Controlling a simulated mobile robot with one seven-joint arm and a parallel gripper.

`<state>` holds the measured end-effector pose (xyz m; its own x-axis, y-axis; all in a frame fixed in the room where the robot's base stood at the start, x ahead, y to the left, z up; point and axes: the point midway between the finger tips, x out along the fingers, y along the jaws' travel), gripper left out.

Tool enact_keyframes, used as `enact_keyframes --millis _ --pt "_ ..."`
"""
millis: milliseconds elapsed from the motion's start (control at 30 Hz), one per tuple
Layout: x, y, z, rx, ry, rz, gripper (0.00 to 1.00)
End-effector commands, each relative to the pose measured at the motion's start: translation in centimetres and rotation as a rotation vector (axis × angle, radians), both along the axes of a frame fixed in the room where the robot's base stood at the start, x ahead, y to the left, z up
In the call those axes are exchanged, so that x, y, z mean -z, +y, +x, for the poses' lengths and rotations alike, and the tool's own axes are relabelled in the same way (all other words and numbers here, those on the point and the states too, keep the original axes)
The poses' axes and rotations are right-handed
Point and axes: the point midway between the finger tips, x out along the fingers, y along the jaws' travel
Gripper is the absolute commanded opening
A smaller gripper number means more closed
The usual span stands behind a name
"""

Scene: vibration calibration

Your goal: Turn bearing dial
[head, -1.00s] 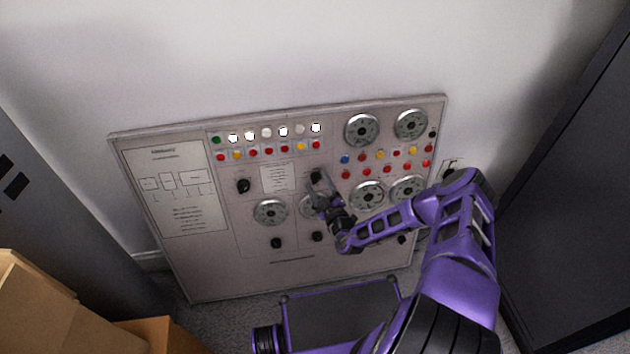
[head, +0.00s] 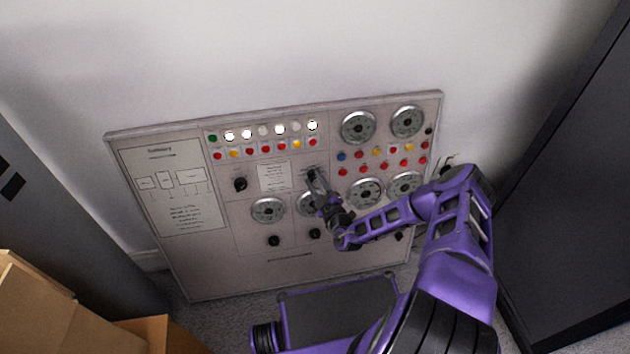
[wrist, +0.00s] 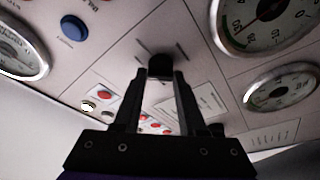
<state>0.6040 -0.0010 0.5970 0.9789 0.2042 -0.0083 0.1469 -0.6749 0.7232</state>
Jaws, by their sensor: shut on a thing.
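The grey control panel (head: 215,270) leans against the wall, tilted in the head view. My gripper (head: 312,173) is at the panel's middle, over the upper black knob right of the small white label. In the wrist view my gripper (wrist: 159,78) has its two fingers on either side of a black knob (wrist: 160,65), closed on it.
Another black knob (head: 240,184) is to the left, and a round gauge (head: 267,210) is below it. A gauge below my gripper is partly covered by it. Coloured buttons (head: 255,152) line the top. Cardboard boxes (head: 45,315) stand lower left; a dark cabinet (head: 575,190) stands right.

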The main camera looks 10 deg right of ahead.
Motion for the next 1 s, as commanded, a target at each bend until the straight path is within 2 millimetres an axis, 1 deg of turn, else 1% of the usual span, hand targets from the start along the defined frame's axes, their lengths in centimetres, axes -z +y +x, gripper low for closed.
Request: enact_keyframes --millis 267,700,1000 --pt "-0.33 -0.15 0.07 -0.032 -0.001 -0.169 0.0" --pt "-0.48 -0.1 0.11 -0.105 -0.001 -0.523 0.0" --pt "-0.36 -0.13 0.13 -0.134 -0.002 -0.675 0.0"
